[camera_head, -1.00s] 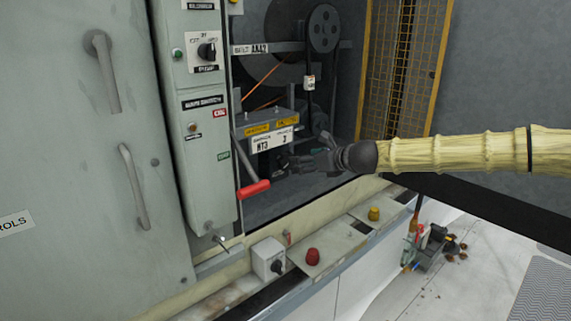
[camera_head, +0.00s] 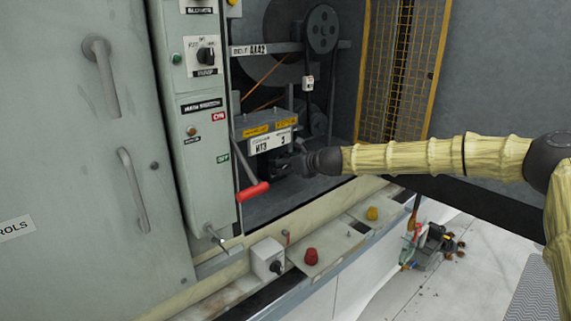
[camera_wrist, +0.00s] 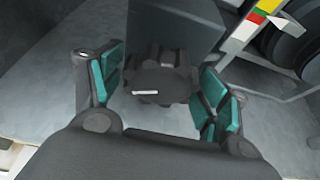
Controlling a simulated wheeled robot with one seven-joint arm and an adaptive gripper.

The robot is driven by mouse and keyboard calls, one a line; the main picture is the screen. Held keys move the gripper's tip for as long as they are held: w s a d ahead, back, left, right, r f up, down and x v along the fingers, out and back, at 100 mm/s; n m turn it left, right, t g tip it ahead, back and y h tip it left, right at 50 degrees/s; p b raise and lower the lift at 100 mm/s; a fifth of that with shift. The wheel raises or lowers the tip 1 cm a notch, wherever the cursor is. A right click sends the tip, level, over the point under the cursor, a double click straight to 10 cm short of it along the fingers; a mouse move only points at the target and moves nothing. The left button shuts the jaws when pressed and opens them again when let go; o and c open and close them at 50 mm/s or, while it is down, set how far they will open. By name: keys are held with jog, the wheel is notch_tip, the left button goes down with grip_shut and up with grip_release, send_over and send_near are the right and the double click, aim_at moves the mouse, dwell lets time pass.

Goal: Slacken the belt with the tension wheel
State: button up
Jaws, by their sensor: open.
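The tension wheel (camera_wrist: 160,82) is a dark lobed knob with a short white mark on it, in the middle of the wrist view. My gripper (camera_wrist: 160,92) is open, with one teal-padded finger on each side of the wheel; I cannot tell whether the pads touch it. In the head view my gripper (camera_head: 298,166) reaches into the bay below the motor plate, and the wheel is mostly hidden there. The belt (camera_head: 307,100) is a dark strand running down from the upper pulley (camera_head: 322,29) to the lower pulley (camera_head: 319,122).
A red-handled lever (camera_head: 253,191) hangs left of my gripper, close by. A grey switch cabinet (camera_head: 205,120) bounds the left, and a yellow mesh guard (camera_head: 405,70) stands at the back right.

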jog(key=shift+c, duration=0.2)
jog(key=c, duration=1)
jog(key=shift+o, duration=0.2)
